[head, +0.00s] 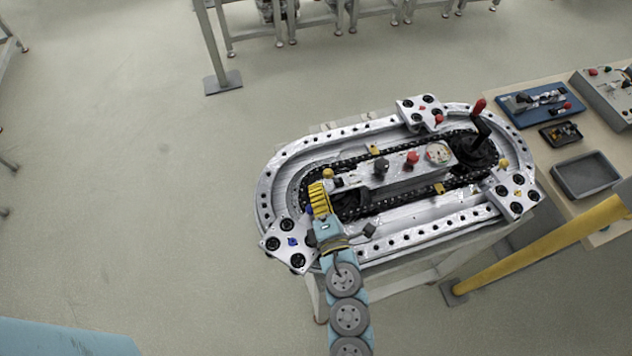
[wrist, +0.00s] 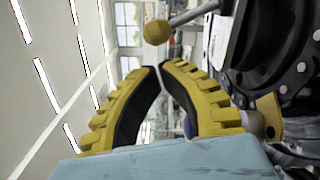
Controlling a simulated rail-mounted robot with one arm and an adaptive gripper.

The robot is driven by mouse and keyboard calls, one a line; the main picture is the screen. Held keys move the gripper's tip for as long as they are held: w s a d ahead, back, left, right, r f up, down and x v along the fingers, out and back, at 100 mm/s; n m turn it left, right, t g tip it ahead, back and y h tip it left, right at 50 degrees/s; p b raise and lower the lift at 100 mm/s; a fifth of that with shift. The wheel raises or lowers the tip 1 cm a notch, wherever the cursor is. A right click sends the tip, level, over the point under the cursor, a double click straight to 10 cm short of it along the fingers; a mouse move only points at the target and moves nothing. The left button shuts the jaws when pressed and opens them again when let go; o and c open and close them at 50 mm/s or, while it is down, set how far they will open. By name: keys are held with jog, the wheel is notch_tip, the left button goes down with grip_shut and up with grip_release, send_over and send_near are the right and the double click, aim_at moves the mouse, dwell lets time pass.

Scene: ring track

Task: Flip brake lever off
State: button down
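My gripper (head: 319,186) is over the left end of the oval ring track (head: 268,205). In the wrist view its yellow fingers (wrist: 158,67) have their tips almost together, with nothing seen between them. A yellow ball knob (wrist: 157,32) on a thin metal rod is just past the fingertips, apart from them. It appears to be the left yellow knob (head: 328,173) in the head view. A lever with a red grip (head: 479,105) stands upright at the track's right end. No label shows which lever is the brake.
A black knob (head: 380,167) and a red knob (head: 411,158) rise from the central panel. Another yellow knob (head: 503,163) is at the right. A side bench holds a grey tray (head: 587,175), a blue fixture (head: 540,105) and a control box (head: 608,97).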

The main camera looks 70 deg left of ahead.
jog(key=shift+w+a, duration=0.1)
jog(key=shift+a, duration=0.75)
jog(key=shift+r, duration=0.2)
jog(key=shift+r+p, duration=0.1)
jog(key=shift+p, duration=0.3)
jog(key=shift+w+m, duration=0.15)
jog(key=shift+m, duration=0.25)
